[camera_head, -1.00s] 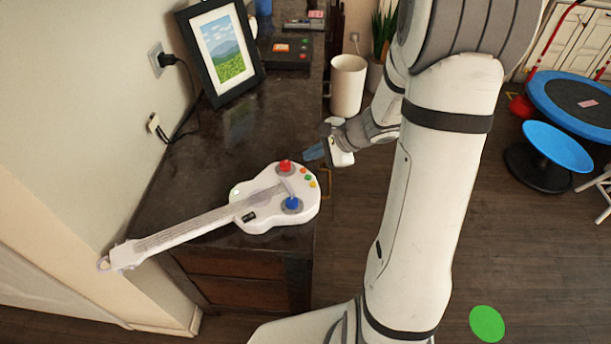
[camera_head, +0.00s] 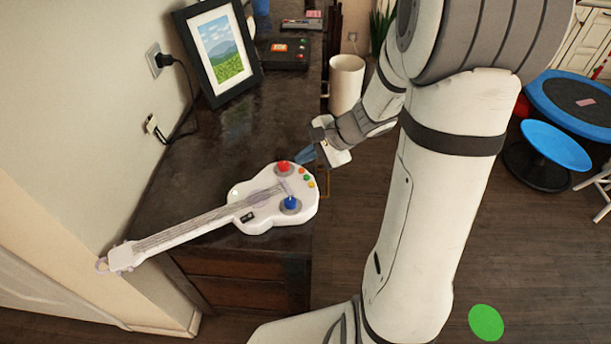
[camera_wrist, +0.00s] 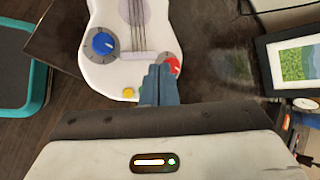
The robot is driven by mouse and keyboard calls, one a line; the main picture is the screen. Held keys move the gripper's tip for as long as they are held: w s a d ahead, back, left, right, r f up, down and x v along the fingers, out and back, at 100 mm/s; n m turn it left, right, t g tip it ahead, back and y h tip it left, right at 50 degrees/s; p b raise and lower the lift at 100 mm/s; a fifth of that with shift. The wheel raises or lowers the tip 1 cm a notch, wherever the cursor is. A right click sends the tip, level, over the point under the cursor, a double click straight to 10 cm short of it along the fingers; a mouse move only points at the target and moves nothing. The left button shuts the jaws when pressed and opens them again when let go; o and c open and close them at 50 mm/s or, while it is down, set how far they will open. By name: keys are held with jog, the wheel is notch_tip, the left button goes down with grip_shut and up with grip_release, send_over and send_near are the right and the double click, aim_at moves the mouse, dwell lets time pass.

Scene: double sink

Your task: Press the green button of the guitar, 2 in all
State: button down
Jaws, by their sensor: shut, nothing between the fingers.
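A white toy guitar (camera_head: 262,207) lies flat on the dark counter, its neck to the lower left. In the wrist view the shut fingers (camera_wrist: 160,72) overlap the guitar's edge, between the yellow button (camera_wrist: 128,93) and the red knob (camera_wrist: 172,66). They hide most of the green button there; contact cannot be told.
A framed picture (camera_head: 221,52) stands behind on the dark counter (camera_head: 200,165). A white cup-shaped bin (camera_head: 346,82) is beyond my gripper. A dark box (camera_head: 284,54) sits at the counter's far end. Open counter lies between frame and guitar.

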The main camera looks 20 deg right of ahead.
jog(key=s+r+n+h, duration=0.3)
jog(key=s+n, duration=0.3)
jog(key=s, duration=0.2)
jog(key=s+r+n+g+h, duration=0.1)
jog(key=s+r+n+h, duration=0.3)
jog(key=s, duration=0.5)
notch_tip(320, 180, up, 2)
jog(key=n, duration=0.3)
jog(key=shift+s+d+r+n+g, duration=0.25)
jog(key=shift+s+d+n+g, duration=0.05)
jog(key=shift+d, duration=0.05)
